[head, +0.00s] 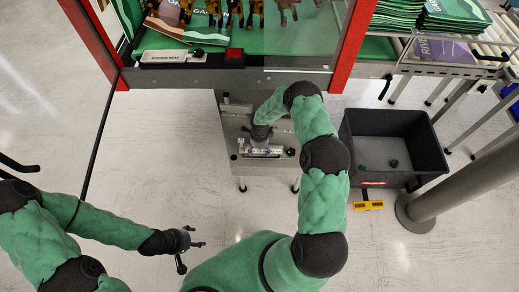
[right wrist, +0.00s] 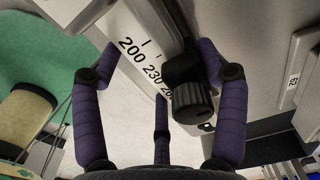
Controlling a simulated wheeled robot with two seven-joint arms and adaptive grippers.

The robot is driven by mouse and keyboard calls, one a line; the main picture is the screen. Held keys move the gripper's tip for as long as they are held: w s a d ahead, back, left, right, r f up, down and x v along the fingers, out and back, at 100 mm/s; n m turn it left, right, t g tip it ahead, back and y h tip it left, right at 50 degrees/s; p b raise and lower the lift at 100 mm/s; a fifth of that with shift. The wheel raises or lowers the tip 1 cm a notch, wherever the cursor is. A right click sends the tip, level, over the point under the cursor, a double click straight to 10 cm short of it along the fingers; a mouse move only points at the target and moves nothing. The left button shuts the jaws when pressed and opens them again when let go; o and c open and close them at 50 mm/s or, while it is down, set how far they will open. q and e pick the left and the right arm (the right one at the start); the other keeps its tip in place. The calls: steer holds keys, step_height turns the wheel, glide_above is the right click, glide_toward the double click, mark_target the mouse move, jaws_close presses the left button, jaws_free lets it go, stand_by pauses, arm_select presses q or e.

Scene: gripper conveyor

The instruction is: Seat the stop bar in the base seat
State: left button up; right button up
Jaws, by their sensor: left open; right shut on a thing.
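My right gripper (head: 262,136) reaches down at the grey cabinet below the machine and is shut on the stop bar (head: 257,152), a pale metal bar. I cannot tell whether the bar touches the base seat; the gripper hides part of that area. My left gripper (head: 190,243) is open and empty over the floor at lower left.
A labelled plate with a black knob (head: 172,57) sits on the machine ledge, left of a red block (head: 234,57). A dark grey bin (head: 392,145) stands right of the cabinet, beside a grey post (head: 465,185). Red frame posts flank the machine.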

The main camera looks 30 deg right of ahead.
mark_target(259, 150)
steer(key=shift+f, duration=0.35)
steer(key=o, duration=1.7)
steer(key=shift+o, duration=0.2)
step_height(259, 150, up, 12)
steer(key=s+a+n+y+p, duration=0.2)
steer(key=s+a+n+p, duration=0.1)
steer(key=s+a+n, duration=0.6)
steer(key=s+a+n+y+p, duration=0.25)
steer(key=s+a+n, duration=0.4)
steer(key=a, duration=0.45)
steer(key=s+a+r+n+p, duration=0.2)
steer(key=s+n, duration=0.4)
steer(key=s, duration=0.3)
steer(key=shift+a+r, duration=0.45)
steer(key=shift+r, duration=0.4)
